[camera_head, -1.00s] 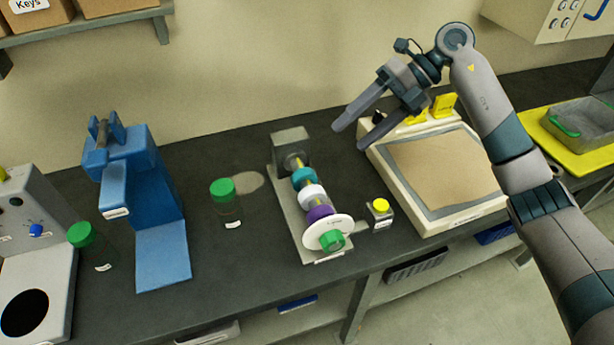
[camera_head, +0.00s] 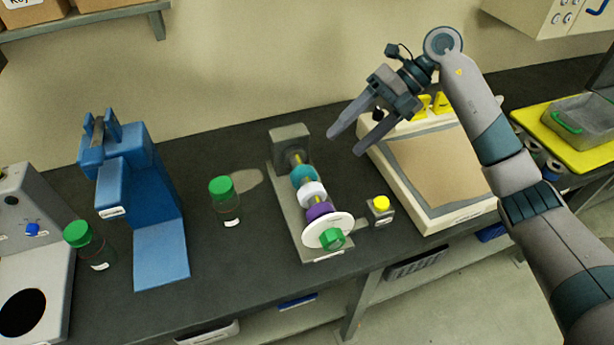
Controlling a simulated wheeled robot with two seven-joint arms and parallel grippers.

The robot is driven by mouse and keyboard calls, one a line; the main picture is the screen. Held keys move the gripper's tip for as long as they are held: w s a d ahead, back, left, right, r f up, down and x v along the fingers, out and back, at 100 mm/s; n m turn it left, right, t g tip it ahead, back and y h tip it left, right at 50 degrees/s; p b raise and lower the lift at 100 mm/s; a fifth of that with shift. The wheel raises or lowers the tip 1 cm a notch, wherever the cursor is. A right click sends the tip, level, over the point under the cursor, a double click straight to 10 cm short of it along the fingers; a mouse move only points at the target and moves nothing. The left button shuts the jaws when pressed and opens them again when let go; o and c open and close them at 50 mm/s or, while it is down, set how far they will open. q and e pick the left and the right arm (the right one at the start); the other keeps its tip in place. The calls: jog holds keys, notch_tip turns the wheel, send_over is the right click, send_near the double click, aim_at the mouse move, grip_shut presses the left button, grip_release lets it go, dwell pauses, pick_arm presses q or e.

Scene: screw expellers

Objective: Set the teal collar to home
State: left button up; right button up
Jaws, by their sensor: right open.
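The screw expeller (camera_head: 282,208) stands on the dark bench in the middle of the head view. Along its shaft sit the teal collar (camera_head: 302,174), a white collar (camera_head: 312,192) and a purple collar (camera_head: 319,211). A white disc (camera_head: 316,235) with a green knob (camera_head: 332,239) is at the near end. The teal collar is the farthest of the three, nearest the grey end block (camera_head: 290,138). My right gripper (camera_head: 347,144) is open and empty, up and to the right of the teal collar, apart from it. My left gripper is out of view.
A small box with a yellow button (camera_head: 381,204) sits right of the expeller. A cream tray-like machine (camera_head: 440,215) lies under my right arm. A green-lidded jar (camera_head: 223,202) and a blue press (camera_head: 160,245) stand to the left. A yellow mat (camera_head: 600,161) is far right.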

aim_at(314, 173)
jog(key=p+x, duration=0.4)
jog(key=x, duration=0.8)
jog(key=shift+s+a+f, duration=0.1)
jog(key=shift+a+f, duration=0.05)
jog(key=shift+a, duration=0.1)
jog(key=shift+x, duration=0.95)
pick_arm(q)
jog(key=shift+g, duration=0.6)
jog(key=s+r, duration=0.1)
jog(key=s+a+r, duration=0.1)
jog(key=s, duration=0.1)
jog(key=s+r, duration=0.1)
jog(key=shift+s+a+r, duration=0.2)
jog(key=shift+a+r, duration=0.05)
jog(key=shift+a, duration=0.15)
pick_arm(e)
jog(key=shift+f, duration=0.1)
jog(key=shift+c, duration=0.6)
